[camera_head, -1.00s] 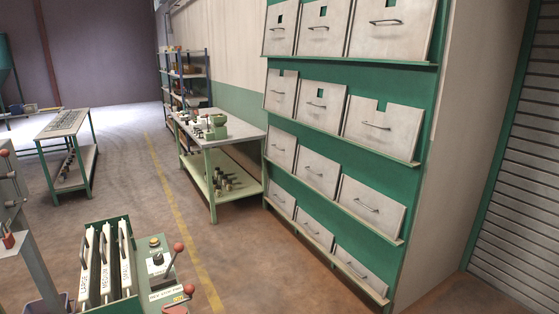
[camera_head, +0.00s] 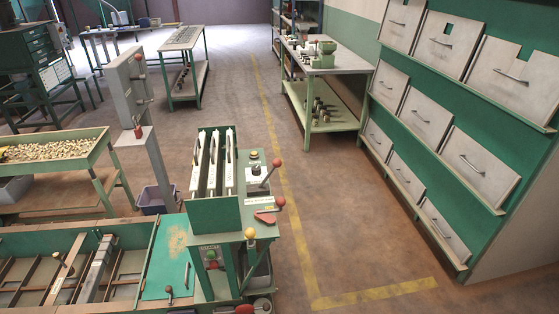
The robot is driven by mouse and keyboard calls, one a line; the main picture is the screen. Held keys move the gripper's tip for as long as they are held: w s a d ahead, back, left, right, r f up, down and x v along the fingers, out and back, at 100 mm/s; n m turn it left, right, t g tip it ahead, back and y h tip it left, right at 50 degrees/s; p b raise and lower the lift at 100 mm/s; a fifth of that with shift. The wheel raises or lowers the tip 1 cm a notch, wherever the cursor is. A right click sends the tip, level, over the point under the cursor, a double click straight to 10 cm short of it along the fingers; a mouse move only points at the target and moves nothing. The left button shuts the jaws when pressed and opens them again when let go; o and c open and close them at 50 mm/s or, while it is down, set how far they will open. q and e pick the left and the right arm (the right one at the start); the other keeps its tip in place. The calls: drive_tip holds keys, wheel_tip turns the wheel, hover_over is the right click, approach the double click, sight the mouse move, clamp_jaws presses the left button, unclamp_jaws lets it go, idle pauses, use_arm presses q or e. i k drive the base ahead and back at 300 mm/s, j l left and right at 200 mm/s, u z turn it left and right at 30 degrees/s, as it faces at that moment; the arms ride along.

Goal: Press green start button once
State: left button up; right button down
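A small control panel (camera_head: 210,257) is on the near face of the green machine at the lower middle. It carries a small green button (camera_head: 211,254) with a red one (camera_head: 213,265) just below it. The buttons are small, so their pressed state cannot be told. Neither of my grippers is in view.
The machine holds upright white plates (camera_head: 213,162) and red-knobbed levers (camera_head: 278,164). A green trough (camera_head: 80,235) lies at the lower left, below a tray of nuts (camera_head: 60,151). Bare floor (camera_head: 345,225) lies between the machine and the hopper wall (camera_head: 455,125) at right.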

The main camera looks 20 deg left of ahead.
sight(211, 254)
drive_tip(key=u, duration=1.15)
